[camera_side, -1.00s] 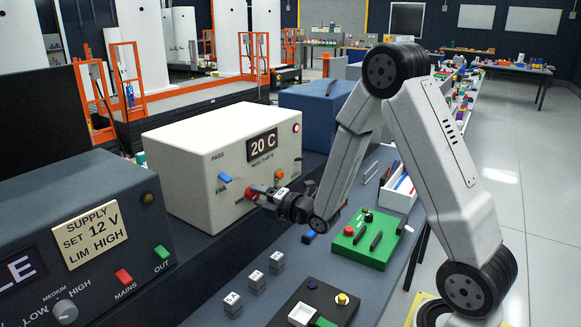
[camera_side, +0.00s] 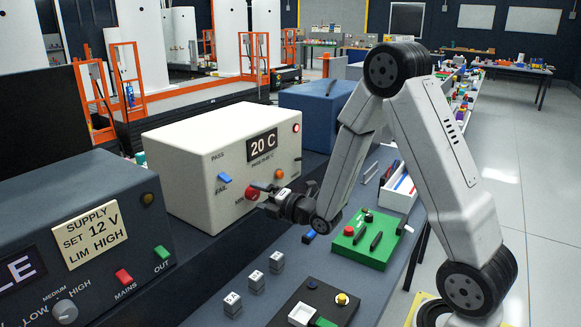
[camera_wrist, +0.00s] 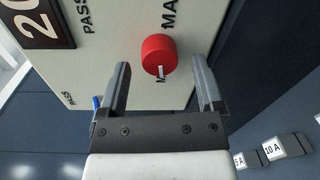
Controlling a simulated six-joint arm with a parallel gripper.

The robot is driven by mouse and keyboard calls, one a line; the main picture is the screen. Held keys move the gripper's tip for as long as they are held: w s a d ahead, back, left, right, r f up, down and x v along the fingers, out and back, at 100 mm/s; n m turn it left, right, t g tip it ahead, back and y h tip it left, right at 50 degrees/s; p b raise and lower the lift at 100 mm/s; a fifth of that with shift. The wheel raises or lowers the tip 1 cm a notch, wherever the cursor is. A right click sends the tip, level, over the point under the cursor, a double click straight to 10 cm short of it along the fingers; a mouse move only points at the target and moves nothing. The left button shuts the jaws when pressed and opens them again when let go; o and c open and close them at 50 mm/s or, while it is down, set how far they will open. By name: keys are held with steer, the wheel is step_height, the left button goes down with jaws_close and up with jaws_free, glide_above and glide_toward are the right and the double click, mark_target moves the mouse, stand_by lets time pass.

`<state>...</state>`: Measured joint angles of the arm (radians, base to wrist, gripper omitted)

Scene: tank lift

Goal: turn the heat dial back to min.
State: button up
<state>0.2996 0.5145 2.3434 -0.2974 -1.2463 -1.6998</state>
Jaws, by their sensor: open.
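The heat dial (camera_side: 252,193) is a red round knob on the front of the cream box (camera_side: 205,212). It also shows in the wrist view (camera_wrist: 159,55), with a white mark on its lower edge. That mark points down at a partly hidden label starting with M, on the side where the side view shows MIN. My gripper (camera_side: 270,201) is open just in front of the dial, slightly to its right, and looks clear of it. In the wrist view its two fingers stand apart either side below the knob, with nothing between them.
The box has a 20 C display (camera_side: 263,146), a blue lever (camera_side: 224,178) by FAIL, and an orange button (camera_side: 279,174). A dark supply unit (camera_side: 85,240) stands at left. Small labelled blocks (camera_side: 257,279) and a green panel (camera_side: 365,246) lie on the bench.

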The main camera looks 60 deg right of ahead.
steer(key=s, duration=0.7)
steer(key=shift+r, duration=0.15)
steer(key=shift+a, duration=0.1)
stand_by(0.3)
steer(key=s+a+f+m+g, duration=0.3)
steer(key=s+m+g, duration=0.3)
steer(key=m, duration=0.4)
steer(key=s+a+f+m+g, duration=0.3)
steer(key=s+a+m+g, duration=0.2)
steer(key=m+g, duration=0.3)
steer(key=shift+s+a+m+g, duration=0.4)
steer(key=shift+a+m, duration=0.15)
steer(key=shift+m, duration=0.55)
steer(key=shift+w, duration=0.1)
